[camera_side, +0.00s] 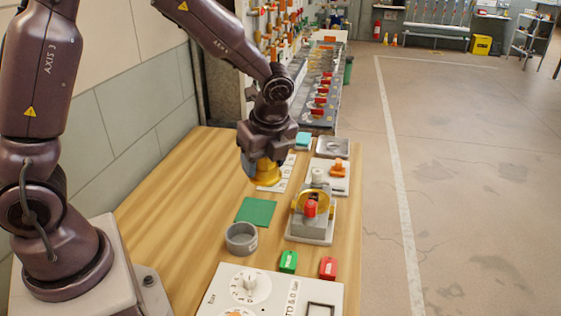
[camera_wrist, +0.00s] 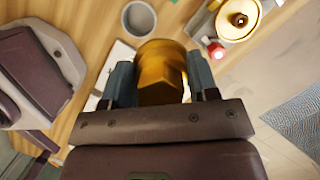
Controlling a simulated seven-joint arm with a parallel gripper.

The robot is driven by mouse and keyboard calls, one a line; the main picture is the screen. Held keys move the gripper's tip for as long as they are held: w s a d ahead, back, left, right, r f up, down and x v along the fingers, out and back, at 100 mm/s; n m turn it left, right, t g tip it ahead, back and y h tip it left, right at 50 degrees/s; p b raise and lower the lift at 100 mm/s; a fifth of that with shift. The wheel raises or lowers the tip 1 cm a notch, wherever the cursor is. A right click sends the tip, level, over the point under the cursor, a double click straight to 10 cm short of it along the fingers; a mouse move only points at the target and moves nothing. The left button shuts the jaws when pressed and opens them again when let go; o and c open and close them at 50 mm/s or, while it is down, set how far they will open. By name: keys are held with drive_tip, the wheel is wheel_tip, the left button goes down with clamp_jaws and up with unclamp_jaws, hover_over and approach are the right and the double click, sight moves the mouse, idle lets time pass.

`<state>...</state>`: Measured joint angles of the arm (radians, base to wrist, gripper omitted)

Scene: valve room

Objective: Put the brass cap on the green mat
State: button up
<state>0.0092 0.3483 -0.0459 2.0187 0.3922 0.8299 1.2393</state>
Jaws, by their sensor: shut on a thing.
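The brass cap (camera_side: 267,173) is between the fingers of my gripper (camera_side: 262,160), beyond the green mat in the side view. In the wrist view the cap (camera_wrist: 160,72) fills the gap between the two fingers of my gripper (camera_wrist: 161,82), which is shut on it. I cannot tell whether the cap touches the surface below. The green mat (camera_side: 256,211) lies flat and bare on the wooden table, nearer the side camera than the cap. I cannot make out the mat in the wrist view.
A grey cup (camera_side: 241,238) stands just in front of the mat. A valve block with a yellow wheel (camera_side: 298,200) stands to its right. Green (camera_side: 288,262) and red (camera_side: 328,268) blocks and a white panel (camera_side: 255,285) are nearer. The wooden table (camera_side: 190,205) is clear left of the mat.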

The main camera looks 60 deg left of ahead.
drive_tip(key=a+f+n, duration=0.1)
drive_tip(key=a+f, duration=0.4)
drive_tip(key=a, duration=0.1)
hover_over(253, 207)
wheel_tip(253, 207, down, 5)
drive_tip(key=shift+m, duration=0.5)
drive_tip(key=shift+d+f, duration=0.15)
drive_tip(key=shift+f, duration=0.95)
drive_tip(key=shift+d+f, duration=0.2)
drive_tip(key=shift+f, duration=0.9)
drive_tip(key=shift+d+f, duration=0.15)
drive_tip(key=shift+f, duration=0.95)
drive_tip(key=shift+f, duration=1.1)
drive_tip(key=o, duration=1.1)
drive_tip(key=shift+r, duration=4)
